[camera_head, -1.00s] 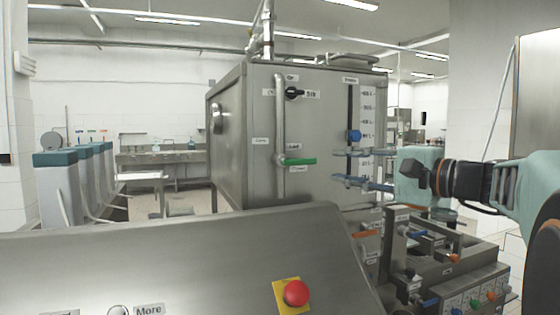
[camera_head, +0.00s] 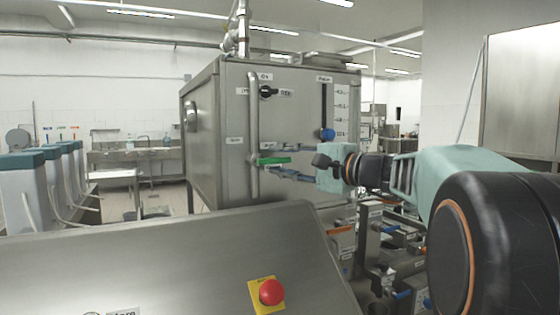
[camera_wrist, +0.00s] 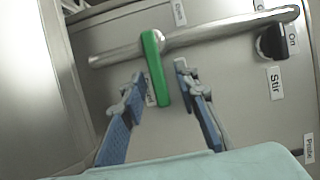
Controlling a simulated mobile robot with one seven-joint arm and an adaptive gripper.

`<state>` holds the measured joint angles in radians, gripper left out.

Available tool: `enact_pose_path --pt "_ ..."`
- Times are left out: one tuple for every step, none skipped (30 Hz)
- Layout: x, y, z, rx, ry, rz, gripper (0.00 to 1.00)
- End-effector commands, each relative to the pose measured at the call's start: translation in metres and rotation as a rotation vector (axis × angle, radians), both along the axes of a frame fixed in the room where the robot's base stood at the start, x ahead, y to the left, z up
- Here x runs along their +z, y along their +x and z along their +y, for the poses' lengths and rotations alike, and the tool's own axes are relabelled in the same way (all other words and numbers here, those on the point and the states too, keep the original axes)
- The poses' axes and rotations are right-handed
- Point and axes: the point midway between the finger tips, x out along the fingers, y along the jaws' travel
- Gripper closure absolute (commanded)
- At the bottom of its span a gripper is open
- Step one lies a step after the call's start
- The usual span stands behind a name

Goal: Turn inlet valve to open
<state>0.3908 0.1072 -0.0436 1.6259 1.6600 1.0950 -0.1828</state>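The inlet valve has a green lever handle (camera_head: 273,161) on a vertical metal pipe on the front of the steel tank. The handle points right, across the pipe, in the head view. In the wrist view the green handle (camera_wrist: 154,68) hangs down from the pipe between my two blue fingers. My gripper (camera_wrist: 160,76) is open, with a finger on each side of the handle and gaps visible. In the head view my gripper (camera_head: 268,159) reaches in from the right at the handle's height. The small labels by the valve are mostly hidden by the fingers.
A black Stir knob (camera_head: 267,91) sits higher on the tank, near the pipe's top. A blue slider (camera_head: 327,134) on the probe scale is above my wrist. A sloped steel panel with a red button (camera_head: 271,292) stands in front. Valves and blocks crowd the lower right.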

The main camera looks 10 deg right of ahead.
Motion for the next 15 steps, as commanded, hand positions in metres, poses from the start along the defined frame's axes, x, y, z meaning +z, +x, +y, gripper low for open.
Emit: enact_pose_path --pt "0.0 -0.0001 -0.0001 0.0 0.0 0.0 0.72" --pt "-0.0001 -0.0001 -0.0001 0.0 0.0 0.0 0.74" --pt "0.0 -0.0002 -0.0001 0.0 0.0 0.0 0.78" --pt "0.0 -0.0002 -0.0001 0.0 0.0 0.0 0.82" --pt "0.0 -0.0002 -0.0001 0.0 0.0 0.0 0.85" --pt "0.0 -0.0002 -0.0003 0.0 0.0 0.0 0.89" --pt "0.0 -0.0002 -0.0002 0.0 0.0 0.0 0.93" --pt "0.0 -0.0002 -0.0003 0.0 0.0 0.0 0.96" --pt "0.0 -0.0003 -0.0003 0.0 0.0 0.0 1.0" --pt "0.0 -0.0003 -0.0003 0.0 0.0 0.0 1.0" --pt "0.0 -0.0003 -0.0003 0.0 0.0 0.0 1.0" --pt "0.0 -0.0003 -0.0003 0.0 0.0 0.0 1.0" --pt "0.0 -0.0003 -0.0003 0.0 0.0 0.0 1.0" --pt "0.0 -0.0003 -0.0003 0.0 0.0 0.0 1.0" --pt "0.0 -0.0003 -0.0004 0.0 0.0 0.0 1.0"
